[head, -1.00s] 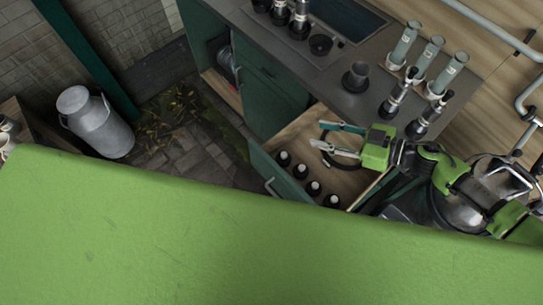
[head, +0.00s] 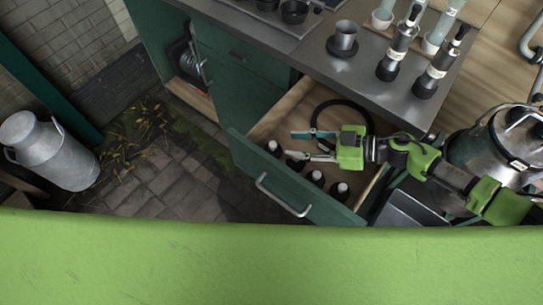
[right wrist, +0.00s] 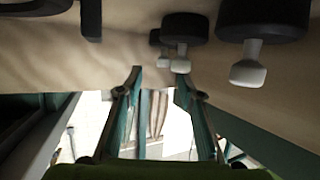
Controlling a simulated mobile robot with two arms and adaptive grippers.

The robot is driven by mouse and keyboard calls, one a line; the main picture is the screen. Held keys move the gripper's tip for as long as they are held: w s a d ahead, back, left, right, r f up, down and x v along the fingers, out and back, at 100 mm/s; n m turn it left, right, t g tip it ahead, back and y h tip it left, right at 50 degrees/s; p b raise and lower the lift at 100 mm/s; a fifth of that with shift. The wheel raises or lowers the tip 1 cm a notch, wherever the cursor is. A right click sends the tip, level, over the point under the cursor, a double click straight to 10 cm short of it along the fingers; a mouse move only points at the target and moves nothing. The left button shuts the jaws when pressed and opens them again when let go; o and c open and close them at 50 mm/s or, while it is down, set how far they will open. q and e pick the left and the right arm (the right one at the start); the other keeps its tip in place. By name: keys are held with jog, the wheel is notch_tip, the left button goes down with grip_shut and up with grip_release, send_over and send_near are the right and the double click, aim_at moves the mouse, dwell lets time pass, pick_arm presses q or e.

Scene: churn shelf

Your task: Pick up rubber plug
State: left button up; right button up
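Several rubber plugs, black with pale tops, stand in a row along the front of the open drawer. In the head view the leftmost plug (head: 274,148) is clear, and the rightmost plug (head: 340,191) is also clear. My right gripper (head: 304,146) is open and empty inside the drawer, just behind the row, with its lower finger close to the second plug (head: 294,162). The right wrist view shows the open fingers (right wrist: 159,72) apart, with a plug (right wrist: 184,30) just beyond the right fingertip and a larger, nearer plug (right wrist: 262,30). Contact cannot be told. My left gripper is out of view.
The drawer front (head: 290,190) with its handle borders the row. A black ring (head: 345,103) lies behind the gripper. The counter (head: 300,50) above carries a grey cup (head: 345,38) and black-and-silver tools (head: 398,50). A metal churn (head: 50,150) stands left on the paving.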

aim_at(274, 145)
jog(key=x, duration=0.7)
jog(key=shift+s+a+r+p, duration=0.2)
jog(key=shift+a+p, duration=0.1)
jog(key=shift+a, duration=0.1)
grip_shut()
